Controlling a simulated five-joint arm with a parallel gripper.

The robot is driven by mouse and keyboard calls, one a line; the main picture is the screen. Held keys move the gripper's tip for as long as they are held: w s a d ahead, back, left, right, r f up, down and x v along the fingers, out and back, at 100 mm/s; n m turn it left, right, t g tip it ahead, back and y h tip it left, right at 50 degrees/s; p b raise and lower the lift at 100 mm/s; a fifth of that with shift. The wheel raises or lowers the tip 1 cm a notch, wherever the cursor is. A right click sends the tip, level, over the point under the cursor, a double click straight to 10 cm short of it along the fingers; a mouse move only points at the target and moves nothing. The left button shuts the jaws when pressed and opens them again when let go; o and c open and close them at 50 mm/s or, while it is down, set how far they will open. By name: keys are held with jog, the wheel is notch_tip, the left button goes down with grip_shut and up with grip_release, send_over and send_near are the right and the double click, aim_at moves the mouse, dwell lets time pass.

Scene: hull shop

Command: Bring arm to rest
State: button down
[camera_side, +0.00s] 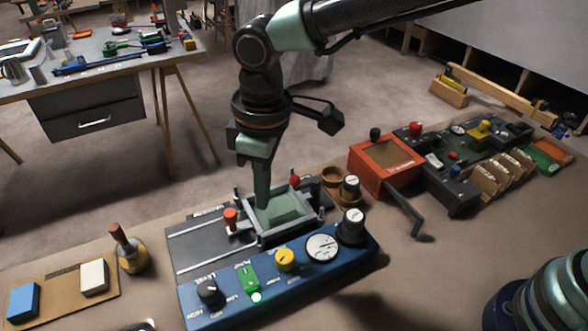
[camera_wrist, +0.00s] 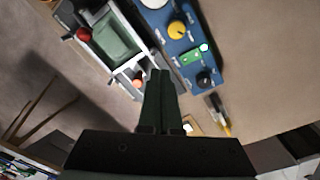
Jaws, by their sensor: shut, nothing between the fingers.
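My gripper (camera_side: 263,204) points down at the grey frame fixture (camera_side: 262,239) in the side view. Its fingers are together and hold nothing. In the wrist view my gripper (camera_wrist: 162,74) shows as two dark fingers side by side, near an orange knob (camera_wrist: 137,82) on the fixture. A green block (camera_side: 289,209) lies inside the frame, and it also shows in the wrist view (camera_wrist: 118,38). From the side view I cannot tell whether the fingertips touch anything.
A blue control panel (camera_side: 330,268) with dials and a lit green light stands in front of the fixture. A red box with a crank (camera_side: 372,178) is to the right. A brown-handled bottle (camera_side: 131,258) and a tray with blocks (camera_side: 62,289) are left.

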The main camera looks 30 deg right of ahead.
jog(key=w+d+r+m+t, duration=0.1)
jog(key=d+r+m, duration=0.25)
jog(key=d, duration=0.55)
jog(key=d+r+m+t, duration=0.1)
jog(key=d+r+m, duration=0.1)
jog(key=d+r, duration=0.5)
jog(key=s+d+f+m+t, duration=0.1)
jog(key=s+d+m, duration=0.1)
jog(key=d, duration=0.6)
jog(key=s+d+f+m+t, duration=0.1)
jog(key=s+d+m+t, duration=0.1)
jog(key=s+d, duration=0.3)
jog(key=d+m, duration=0.1)
jog(key=d, duration=0.2)
jog(key=shift+d+f+h, duration=0.15)
jog(key=shift+d+h, duration=0.15)
jog(key=shift+d, duration=0.1)
